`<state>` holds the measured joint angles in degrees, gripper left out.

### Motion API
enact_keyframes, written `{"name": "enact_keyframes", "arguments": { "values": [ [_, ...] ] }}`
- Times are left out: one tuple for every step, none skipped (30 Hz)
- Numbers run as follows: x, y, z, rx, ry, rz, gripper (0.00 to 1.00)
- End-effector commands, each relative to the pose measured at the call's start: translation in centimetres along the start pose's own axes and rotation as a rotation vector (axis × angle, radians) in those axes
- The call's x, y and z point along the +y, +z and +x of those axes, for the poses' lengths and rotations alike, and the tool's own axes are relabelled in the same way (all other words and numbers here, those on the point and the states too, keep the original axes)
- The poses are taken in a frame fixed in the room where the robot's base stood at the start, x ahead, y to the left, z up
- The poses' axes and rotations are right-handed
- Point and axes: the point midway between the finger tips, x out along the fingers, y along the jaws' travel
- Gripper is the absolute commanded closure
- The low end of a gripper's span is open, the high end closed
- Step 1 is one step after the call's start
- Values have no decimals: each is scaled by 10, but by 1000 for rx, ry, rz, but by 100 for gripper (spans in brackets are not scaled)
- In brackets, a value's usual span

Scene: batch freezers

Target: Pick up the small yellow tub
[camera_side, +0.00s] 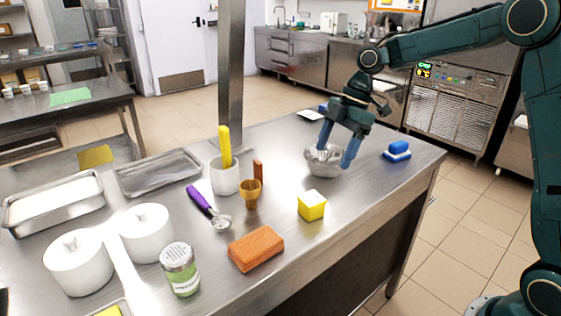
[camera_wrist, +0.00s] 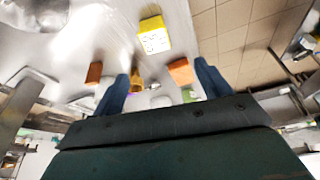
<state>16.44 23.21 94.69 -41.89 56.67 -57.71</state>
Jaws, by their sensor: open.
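The small yellow tub (camera_side: 312,206) is a squat yellow block-like container with a paler top. It stands on the steel counter near its front edge. In the wrist view the tub (camera_wrist: 153,36) shows above and beyond the fingers, with dark marks on its white face. My gripper (camera_side: 338,149) is open and empty, above the metal bowl, behind and a little right of the tub and apart from it. In the wrist view both blue fingers of my gripper (camera_wrist: 162,74) are spread.
The metal bowl (camera_side: 324,168) is under my gripper. An orange-brown block (camera_side: 256,248), brown cone cup (camera_side: 250,194), purple-handled scoop (camera_side: 209,207) and white crock (camera_side: 224,176) lie left of the tub. A blue-and-white brush (camera_side: 397,151) is at the right. Counter right of the tub is clear.

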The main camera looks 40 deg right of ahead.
Motion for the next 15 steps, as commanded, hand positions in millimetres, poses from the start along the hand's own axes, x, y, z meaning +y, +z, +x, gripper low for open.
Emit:
{"name": "enact_keyframes", "arguments": {
  "values": [
    [4, 3, 4, 5, -8, -18, 24],
    [6, 4, 6, 8, -12, -29, 24],
    [8, 6, 8, 11, -17, -41, 24],
    [9, 6, 9, 13, -19, -48, 24],
    [10, 7, 9, 14, -20, -54, 24],
    [10, 7, 10, 15, -21, -58, 24],
    [11, 7, 10, 16, -21, -60, 24],
    [11, 7, 10, 16, -22, -61, 24],
    [11, 7, 10, 16, -22, -62, 24],
    [11, 7, 10, 16, -22, -62, 24],
    [11, 7, 10, 16, -22, -62, 24],
    [11, 7, 11, 16, -22, -61, 24],
    [10, 7, 12, 16, -22, -61, 24],
    [10, 7, 13, 17, -23, -61, 24],
    [10, 7, 15, 17, -24, -60, 24]
  ]
}}
